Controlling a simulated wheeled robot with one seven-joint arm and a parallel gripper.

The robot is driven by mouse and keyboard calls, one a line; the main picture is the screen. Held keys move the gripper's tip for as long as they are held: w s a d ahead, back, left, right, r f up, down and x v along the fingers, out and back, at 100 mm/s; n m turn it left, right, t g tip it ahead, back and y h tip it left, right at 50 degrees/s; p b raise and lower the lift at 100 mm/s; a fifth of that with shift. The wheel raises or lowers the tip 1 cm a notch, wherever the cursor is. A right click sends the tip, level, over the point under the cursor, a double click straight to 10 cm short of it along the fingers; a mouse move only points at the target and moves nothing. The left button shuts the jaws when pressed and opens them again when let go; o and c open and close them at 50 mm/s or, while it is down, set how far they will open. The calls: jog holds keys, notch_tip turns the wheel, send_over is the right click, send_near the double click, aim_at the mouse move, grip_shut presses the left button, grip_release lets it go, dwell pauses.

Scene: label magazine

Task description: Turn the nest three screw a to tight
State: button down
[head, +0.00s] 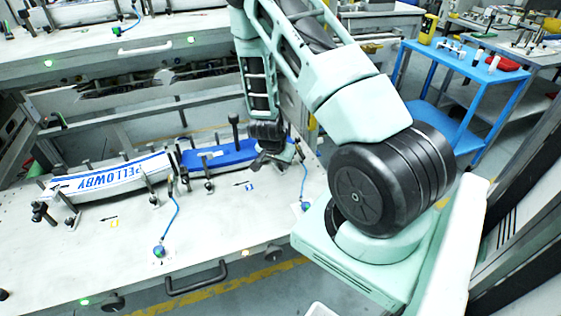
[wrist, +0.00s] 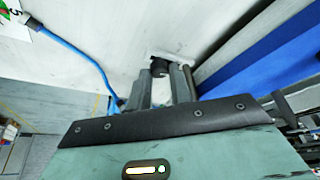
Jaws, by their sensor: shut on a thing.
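My gripper (wrist: 166,84) is shut on a small dark screw knob (wrist: 158,66) that stands on the pale bench top, next to a long blue and white stack (wrist: 265,60). Only the knob's top shows between the fingers. In the head view my gripper (head: 272,160) is low at the right end of the blue stack (head: 225,154), and the held screw is hidden there. Whether this is nest three's screw a cannot be read from the views. How tight the screw is cannot be seen.
A white stack lettered PELLOWBY (head: 112,177) lies to the left, with several dark upright posts and knobs along it. Blue hoses rise from the bench, one close to my fingers (wrist: 85,55). A blue cart (head: 465,75) stands at the right.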

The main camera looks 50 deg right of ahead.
dwell(0.3)
jog(key=c, duration=1.3)
grip_release()
jog(key=shift+o, duration=0.2)
jog(key=shift+r, duration=0.1)
jog(key=p+v, duration=0.4)
jog(key=v, duration=1.3)
jog(key=shift+a+r, duration=0.1)
